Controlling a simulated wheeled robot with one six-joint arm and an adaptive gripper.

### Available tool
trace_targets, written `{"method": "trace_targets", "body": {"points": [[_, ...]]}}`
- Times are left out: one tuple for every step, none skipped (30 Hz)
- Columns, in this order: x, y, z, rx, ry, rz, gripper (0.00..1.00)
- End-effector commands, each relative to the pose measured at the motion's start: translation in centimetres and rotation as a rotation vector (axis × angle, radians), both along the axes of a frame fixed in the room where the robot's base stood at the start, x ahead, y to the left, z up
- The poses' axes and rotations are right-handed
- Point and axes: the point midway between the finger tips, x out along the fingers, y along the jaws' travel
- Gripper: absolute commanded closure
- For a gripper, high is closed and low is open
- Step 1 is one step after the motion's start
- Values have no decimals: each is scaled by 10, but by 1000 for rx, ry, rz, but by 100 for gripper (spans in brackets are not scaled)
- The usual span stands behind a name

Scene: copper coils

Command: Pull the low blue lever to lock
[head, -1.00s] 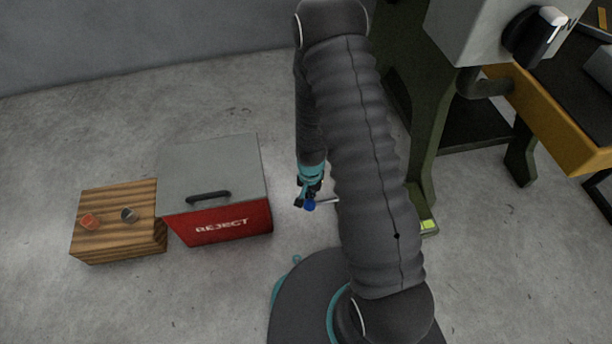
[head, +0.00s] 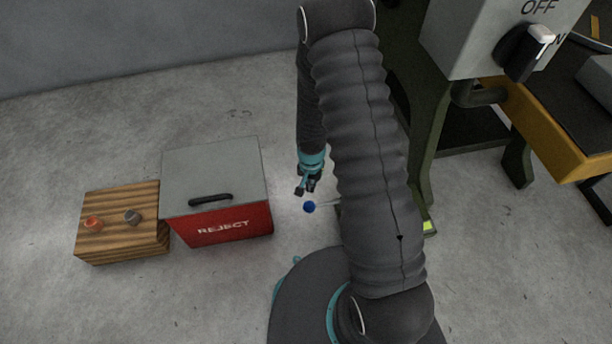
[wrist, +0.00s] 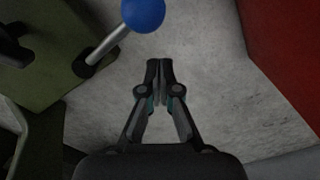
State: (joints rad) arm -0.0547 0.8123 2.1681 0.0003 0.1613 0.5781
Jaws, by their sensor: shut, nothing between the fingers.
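The low lever has a blue ball knob (head: 309,207) on a short metal rod. In the head view most of the rod is hidden behind my arm. In the wrist view the knob (wrist: 143,14) is at the top, and the rod (wrist: 113,48) runs down-left into a dark socket on a green machine part. My gripper (head: 308,187) is just above the knob in the head view. In the wrist view my gripper (wrist: 159,62) has its fingertips together and empty, with visible floor between them and the knob. It does not touch the lever.
A red REJECT bin (head: 222,222) with a grey lid stands left of the lever. A wooden block (head: 122,240) with two small items is farther left. A green machine frame (head: 432,130) and a switch box (head: 480,40) stand right. Floor between bin and lever is clear.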

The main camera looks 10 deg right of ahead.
Motion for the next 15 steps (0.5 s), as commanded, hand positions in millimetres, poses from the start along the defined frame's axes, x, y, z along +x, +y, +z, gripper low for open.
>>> {"method": "trace_targets", "body": {"points": [[0, 0, 8, -1, -1, 0, 100], [0, 0, 10, -1, -1, 0, 100], [0, 0, 14, -1, -1, 0, 100], [0, 0, 16, 0, -1, 0, 100], [0, 0, 19, 0, -1, 0, 100], [0, 0, 22, 0, -1, 0, 100], [0, 0, 25, 0, -1, 0, 100], [0, 0, 27, 0, -1, 0, 100], [0, 0, 30, 0, -1, 0, 100], [0, 0, 33, 0, -1, 0, 100], [0, 0, 35, 0, -1, 0, 100], [0, 0, 39, 0, -1, 0, 100], [0, 0, 42, 0, -1, 0, 100], [0, 0, 44, 0, -1, 0, 100], [0, 0, 48, -1, -1, 0, 100]]}}
